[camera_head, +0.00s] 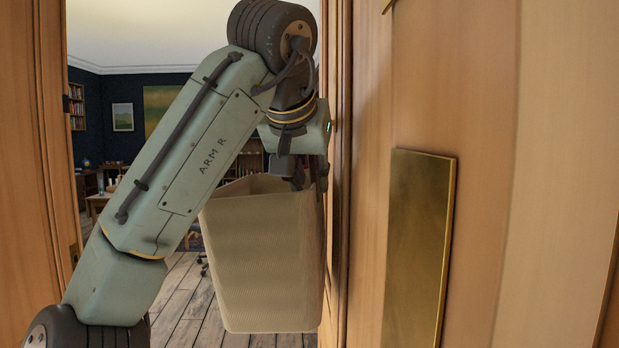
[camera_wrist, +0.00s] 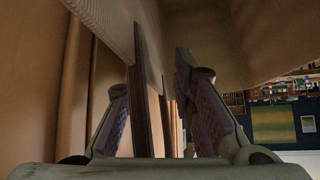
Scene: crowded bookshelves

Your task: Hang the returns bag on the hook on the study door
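The returns bag (camera_head: 262,265) is a beige woven bag with an open top. It hangs in the air close beside the wooden study door (camera_head: 370,90), tilted slightly. My gripper (camera_head: 302,172) is at the bag's top rim, near the door face. In the wrist view my gripper's fingers (camera_wrist: 160,68) stand apart, with a gap between them. A dark brown strip (camera_wrist: 143,95), perhaps a bag strap, runs by the left finger. The bag's fabric (camera_wrist: 215,35) fills the top of that view. I cannot make out the hook; what bears the bag is hidden.
A brass plate (camera_head: 420,250) is on the door at right. The door frame (camera_head: 22,160) stands at left. Through the doorway are a plank floor (camera_head: 190,300), dark blue walls, a picture (camera_head: 122,117) and shelves. My arm crosses the opening.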

